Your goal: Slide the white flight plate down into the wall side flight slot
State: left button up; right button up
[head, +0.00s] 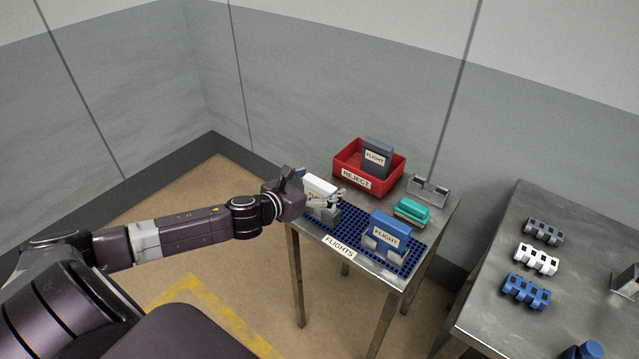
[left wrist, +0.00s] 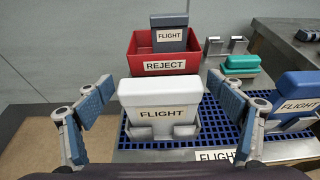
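The white flight plate (head: 320,187), labelled FLIGHT, stands upright at the left end of the blue grid mat. It also shows in the left wrist view (left wrist: 160,97), its lower edge at a grey slot bracket (left wrist: 163,132). How deep it sits in that slot is hard to tell. My left gripper (head: 313,190) is open at the plate, with one finger on each side and visible gaps to its edges in the left wrist view. A blue flight plate (head: 388,231) stands in another grey bracket at the mat's right. My right gripper is out of view.
A red REJECT bin (head: 357,180) behind the mat holds a dark grey plate (head: 377,157). Right of it are a green-topped block (head: 412,212) and an empty metal bracket (head: 428,189). Another metal table (head: 490,300) with several toothed parts stands at the right.

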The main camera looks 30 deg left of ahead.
pick_arm(q)
jog(key=shift+s, duration=0.1)
jog(key=shift+s+a, duration=0.1)
jog(key=shift+s, duration=0.35)
jog(key=shift+v, duration=5.5)
jog(key=shift+r, duration=0.2)
